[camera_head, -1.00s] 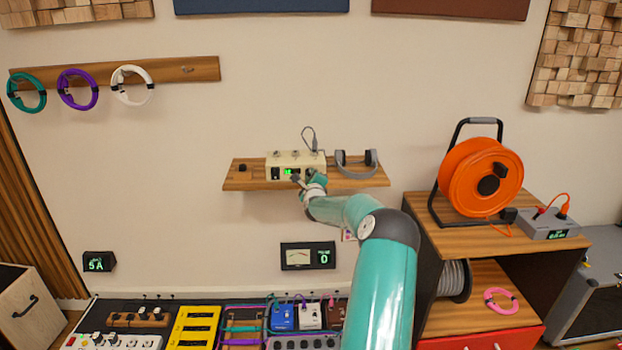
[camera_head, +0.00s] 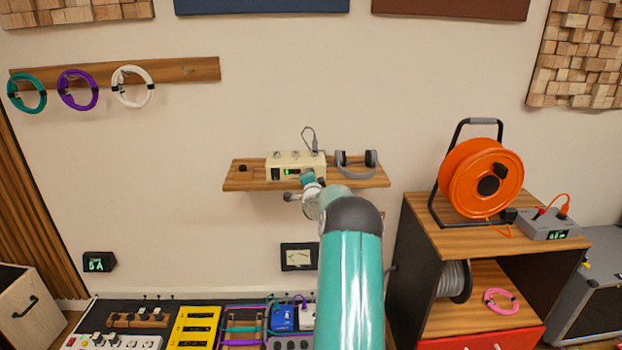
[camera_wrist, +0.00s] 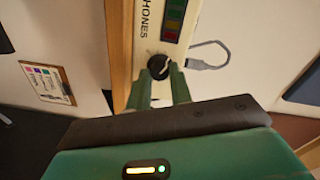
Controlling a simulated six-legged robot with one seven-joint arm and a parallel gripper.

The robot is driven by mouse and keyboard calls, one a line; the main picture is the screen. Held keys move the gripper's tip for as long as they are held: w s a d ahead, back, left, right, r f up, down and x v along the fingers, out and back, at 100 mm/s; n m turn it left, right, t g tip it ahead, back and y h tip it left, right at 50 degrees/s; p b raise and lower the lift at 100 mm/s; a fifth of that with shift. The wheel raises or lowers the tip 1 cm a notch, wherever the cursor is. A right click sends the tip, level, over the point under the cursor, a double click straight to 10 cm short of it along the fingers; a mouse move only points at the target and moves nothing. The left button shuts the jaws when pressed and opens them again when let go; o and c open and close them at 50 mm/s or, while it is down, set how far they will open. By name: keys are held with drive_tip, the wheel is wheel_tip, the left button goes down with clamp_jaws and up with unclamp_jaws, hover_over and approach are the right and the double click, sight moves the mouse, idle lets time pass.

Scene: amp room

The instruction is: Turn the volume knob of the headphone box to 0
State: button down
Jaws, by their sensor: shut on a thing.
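The cream headphone box (camera_head: 296,158) stands on a wooden wall shelf (camera_head: 240,178). Its green display shows on the front, but I cannot read it. In the wrist view the box (camera_wrist: 150,20) carries a label ending in "HONES" and a strip of coloured blocks. The black volume knob (camera_wrist: 158,66) has a light pointer mark; I cannot read its setting. My gripper (camera_wrist: 163,82) is shut on this knob, with its two green fingertips at the knob's sides. In the head view my gripper (camera_head: 307,179) is at the box's front, and my arm hides the knob.
An orange cable reel (camera_head: 482,177) stands on the cabinet at right. Pedals and a yellow rack (camera_head: 190,328) lie below.

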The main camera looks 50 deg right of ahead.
drive_tip(key=shift+w+a+n+g+h, duration=0.1)
drive_tip(key=shift+n+g+h, duration=0.1)
drive_tip(key=shift+n, duration=3.5)
drive_tip(key=shift+n+g+h, duration=0.1)
drive_tip(key=shift+n+h, duration=0.1)
drive_tip(key=shift+n, duration=3.5)
drive_tip(key=c, duration=1.3)
unclamp_jaws()
drive_tip(key=shift+o, duration=0.2)
drive_tip(key=v, duration=1.3)
drive_tip(key=shift+s+a, duration=0.25)
drive_tip(key=shift+a, duration=0.05)
